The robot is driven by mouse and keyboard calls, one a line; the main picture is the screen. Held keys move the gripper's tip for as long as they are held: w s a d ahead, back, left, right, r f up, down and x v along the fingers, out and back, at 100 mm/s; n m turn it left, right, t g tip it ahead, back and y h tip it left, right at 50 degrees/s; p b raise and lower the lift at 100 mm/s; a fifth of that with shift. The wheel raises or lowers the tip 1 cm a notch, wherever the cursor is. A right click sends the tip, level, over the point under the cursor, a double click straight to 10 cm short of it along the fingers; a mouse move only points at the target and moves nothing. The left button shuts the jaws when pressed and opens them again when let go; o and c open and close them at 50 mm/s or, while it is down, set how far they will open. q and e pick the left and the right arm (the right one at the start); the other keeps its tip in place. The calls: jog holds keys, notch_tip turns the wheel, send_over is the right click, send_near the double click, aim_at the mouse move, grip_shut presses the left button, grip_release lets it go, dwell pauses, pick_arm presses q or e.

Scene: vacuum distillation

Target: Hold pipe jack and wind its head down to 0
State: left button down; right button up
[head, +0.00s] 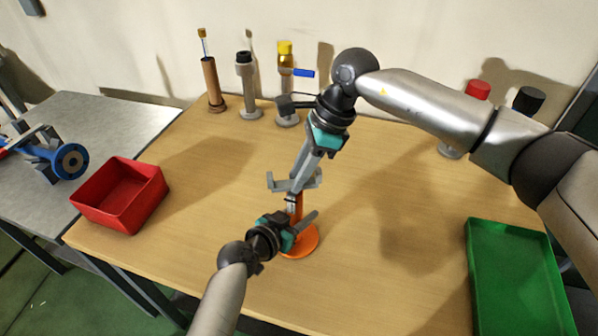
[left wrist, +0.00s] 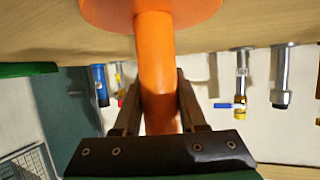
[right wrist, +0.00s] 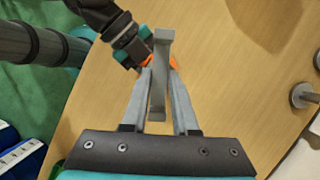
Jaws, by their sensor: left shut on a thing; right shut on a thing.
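The pipe jack has an orange round base (head: 303,241) standing on the wooden table and a grey head (head: 293,184) on top. My left gripper (head: 297,228) is shut on the jack's orange column, low above the base. The left wrist view shows the column (left wrist: 156,70) between its two fingers. My right gripper (head: 302,176) reaches down from above and is shut on the grey head. In the right wrist view the head (right wrist: 160,75) lies between the fingers as a long grey bar. The head's height reading cannot be seen.
A red bin (head: 121,195) stands at the table's left and a green tray (head: 515,280) at its right. Several capped cylinders, one with a yellow top (head: 285,48), stand along the back. A metal side table (head: 90,125) holds a blue flanged part (head: 70,161). The table between jack and tray is clear.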

jog(key=shift+m, duration=0.3)
grip_shut()
jog(key=shift+s+m+t, duration=0.1)
jog(key=shift+m+t, duration=0.5)
jog(key=shift+m, duration=0.5)
jog(key=shift+r+m+t, duration=0.1)
jog(key=shift+m+t, duration=0.4)
jog(key=shift+m, duration=0.9)
jog(key=o, duration=0.9)
grip_release()
jog(key=shift+s, duration=0.1)
jog(key=shift+c, duration=0.2)
jog(key=v, duration=1.2)
jog(key=shift+a, duration=0.2)
